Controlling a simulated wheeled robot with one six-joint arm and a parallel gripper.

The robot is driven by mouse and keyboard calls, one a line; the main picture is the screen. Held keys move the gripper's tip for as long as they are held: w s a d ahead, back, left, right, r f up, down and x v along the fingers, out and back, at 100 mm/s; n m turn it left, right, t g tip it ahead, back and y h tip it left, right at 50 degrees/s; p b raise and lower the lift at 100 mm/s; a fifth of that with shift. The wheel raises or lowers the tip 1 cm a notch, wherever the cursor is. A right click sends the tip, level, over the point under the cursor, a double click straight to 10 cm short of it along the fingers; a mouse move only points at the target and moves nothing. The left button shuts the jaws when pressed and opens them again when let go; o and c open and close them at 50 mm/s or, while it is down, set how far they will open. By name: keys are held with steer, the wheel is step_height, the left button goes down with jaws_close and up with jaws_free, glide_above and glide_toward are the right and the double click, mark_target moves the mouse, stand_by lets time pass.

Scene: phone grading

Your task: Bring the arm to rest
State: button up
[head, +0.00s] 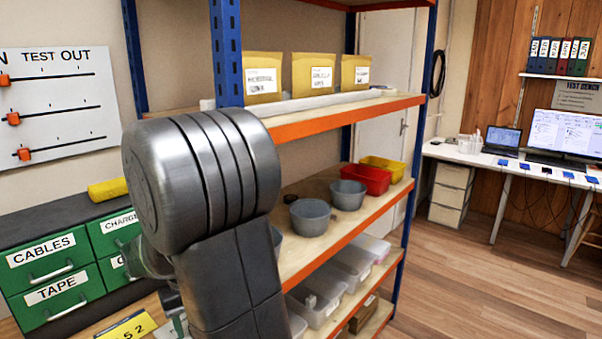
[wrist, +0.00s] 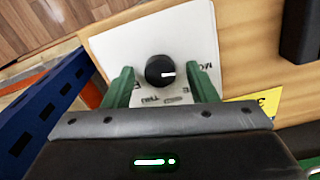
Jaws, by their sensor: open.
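My gripper (wrist: 162,78) shows in the wrist view with its two green fingers apart and nothing held. Between and beyond the fingers is a black round knob (wrist: 158,70) with a white mark, on a white panel (wrist: 190,35) with printed letters. I cannot tell how far the fingertips are from the panel. In the head view my raised grey arm fills the middle and hides most of the gripper and the panel.
A blue-posted shelf rack (head: 340,115) with envelopes and bins stands close behind my arm. Green drawers (head: 48,262) and a yellow sign (head: 128,326) are at lower left. A wall panel with sliders (head: 58,100) hangs at left. Open wooden floor (head: 470,285) lies at right.

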steer(key=m, duration=0.4)
steer(key=shift+m, duration=0.4)
steer(key=shift+b, duration=0.3)
steer(key=shift+r, duration=0.1)
